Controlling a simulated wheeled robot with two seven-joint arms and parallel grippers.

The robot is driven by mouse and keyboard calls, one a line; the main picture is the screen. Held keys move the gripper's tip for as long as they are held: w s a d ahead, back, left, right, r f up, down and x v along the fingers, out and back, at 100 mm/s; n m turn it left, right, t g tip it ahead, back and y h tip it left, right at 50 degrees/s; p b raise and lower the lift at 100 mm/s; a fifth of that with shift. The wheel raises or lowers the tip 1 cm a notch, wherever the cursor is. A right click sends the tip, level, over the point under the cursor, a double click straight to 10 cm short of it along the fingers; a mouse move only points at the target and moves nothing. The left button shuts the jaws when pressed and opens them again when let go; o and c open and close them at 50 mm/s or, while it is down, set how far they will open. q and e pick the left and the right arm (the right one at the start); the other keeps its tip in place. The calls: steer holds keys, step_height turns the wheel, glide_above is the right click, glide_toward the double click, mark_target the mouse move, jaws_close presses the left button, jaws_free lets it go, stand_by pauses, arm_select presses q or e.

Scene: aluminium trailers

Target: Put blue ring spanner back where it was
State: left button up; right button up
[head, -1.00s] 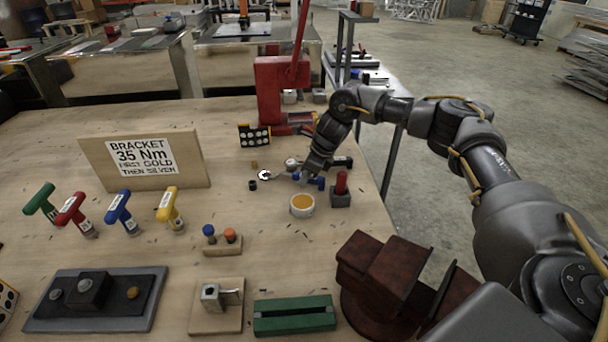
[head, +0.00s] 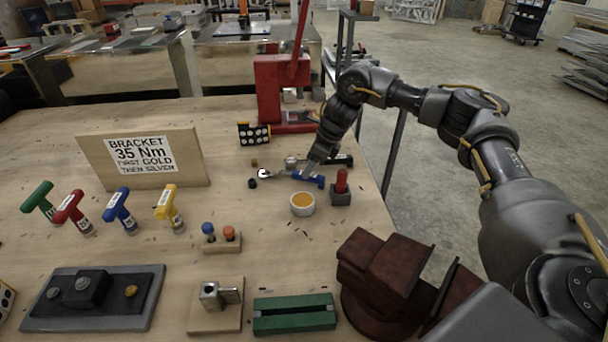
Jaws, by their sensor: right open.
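The blue ring spanner (head: 309,180) lies on the wooden bench, right of centre in the head view. Its blue handle points right and its metal shaft runs left to a ring end. My right gripper (head: 308,173) is open just above and behind the blue handle. Its fingers are small and partly hidden by my wrist, so I cannot tell whether they touch the handle. A dark-handled tool (head: 342,160) lies just behind the spanner, partly hidden by my wrist. My left gripper is not in view.
A white cup with orange contents (head: 302,204) and a red-handled block (head: 341,188) stand close in front of the spanner. A red press (head: 270,95) stands behind. A dark red vise (head: 385,280) is at front right. Bench left of the spanner is fairly clear.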

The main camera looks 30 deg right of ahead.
steer(key=b+v, duration=0.1)
steer(key=v, duration=0.7)
steer(key=shift+a+f, duration=0.1)
steer(key=shift+a, duration=0.05)
